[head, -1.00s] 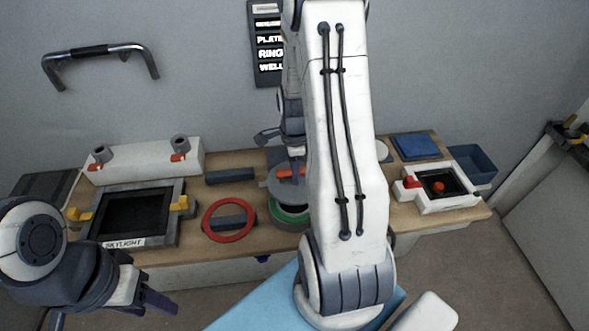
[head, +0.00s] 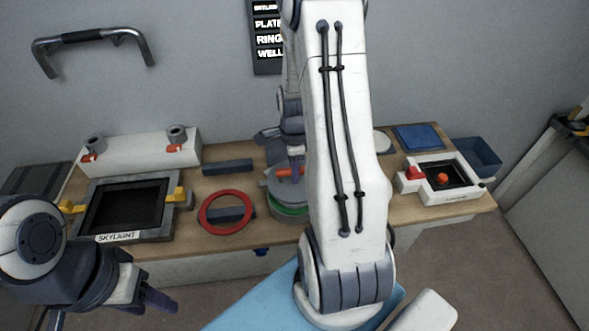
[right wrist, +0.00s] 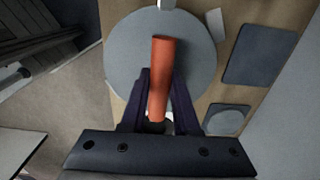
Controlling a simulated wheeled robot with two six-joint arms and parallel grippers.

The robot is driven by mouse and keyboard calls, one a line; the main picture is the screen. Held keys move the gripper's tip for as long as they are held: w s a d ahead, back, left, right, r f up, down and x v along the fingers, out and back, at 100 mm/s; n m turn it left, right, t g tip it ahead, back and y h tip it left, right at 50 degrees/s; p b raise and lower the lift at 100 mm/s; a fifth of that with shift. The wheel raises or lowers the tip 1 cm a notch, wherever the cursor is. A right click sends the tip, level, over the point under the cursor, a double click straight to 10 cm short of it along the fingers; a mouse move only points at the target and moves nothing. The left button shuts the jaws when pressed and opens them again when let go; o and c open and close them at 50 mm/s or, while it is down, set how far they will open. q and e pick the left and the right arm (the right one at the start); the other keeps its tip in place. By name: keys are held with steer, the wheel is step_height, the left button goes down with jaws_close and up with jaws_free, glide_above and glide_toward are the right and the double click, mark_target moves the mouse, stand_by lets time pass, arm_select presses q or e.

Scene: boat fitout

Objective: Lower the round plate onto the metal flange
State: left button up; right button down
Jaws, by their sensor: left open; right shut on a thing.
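The round grey plate (head: 285,190) has an orange bar handle (head: 288,172) on top. My right gripper (head: 296,168) is shut on that handle; the right wrist view shows its dark fingers (right wrist: 158,95) on either side of the bar, with the plate (right wrist: 125,50) behind. In the head view the plate covers the opening of the metal flange (head: 287,219), and a green band (head: 287,209) shows just under its near edge. My forearm hides the plate's right side. I cannot tell whether it lies fully flat. My left gripper (head: 150,298) is open and empty at lower left.
The skylight frame (head: 85,232) is further left.

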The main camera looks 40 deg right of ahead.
steer(key=shift+f+b, duration=1.55)
steer(key=shift+f, duration=0.9)
